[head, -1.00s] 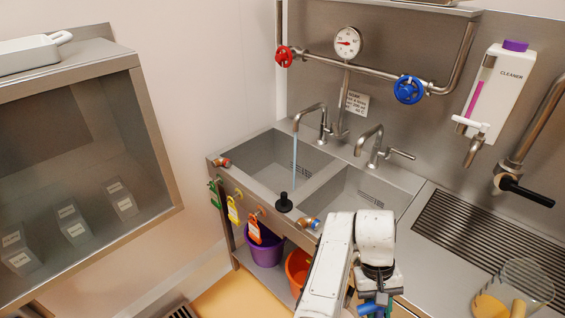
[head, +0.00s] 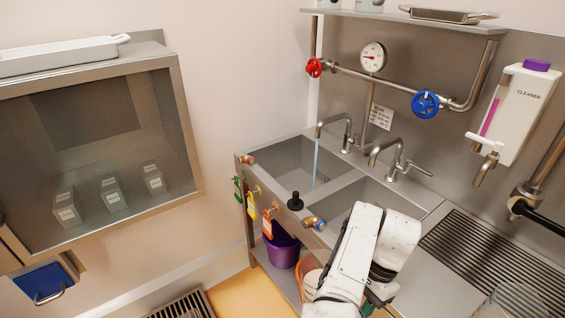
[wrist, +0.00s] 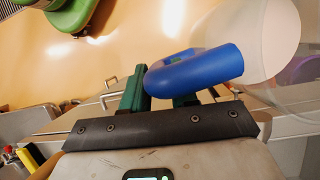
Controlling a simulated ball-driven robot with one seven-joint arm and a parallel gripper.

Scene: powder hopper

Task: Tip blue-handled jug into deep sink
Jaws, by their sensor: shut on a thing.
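In the wrist view the jug's blue handle (wrist: 200,72) lies between the green fingers of my gripper (wrist: 160,90), which is shut on it. The jug's pale, partly see-through body (wrist: 272,40) extends to the right, cut off by the picture edge. In the head view my arm hides most of the gripper and jug. The steel sink unit has a left basin (head: 290,160), with water running from its tap, and a right basin (head: 345,202) behind my arm. I cannot tell which is deeper. The jug is not seen over either basin.
A black plunger-like knob (head: 296,201) stands on the sink's front edge. Coloured tags (head: 268,224) hang on the front. A purple bucket (head: 282,248) sits below. A cleaner dispenser (head: 515,112) and ribbed drainboard (head: 490,265) are right. A glass-fronted cabinet (head: 190,140) is left.

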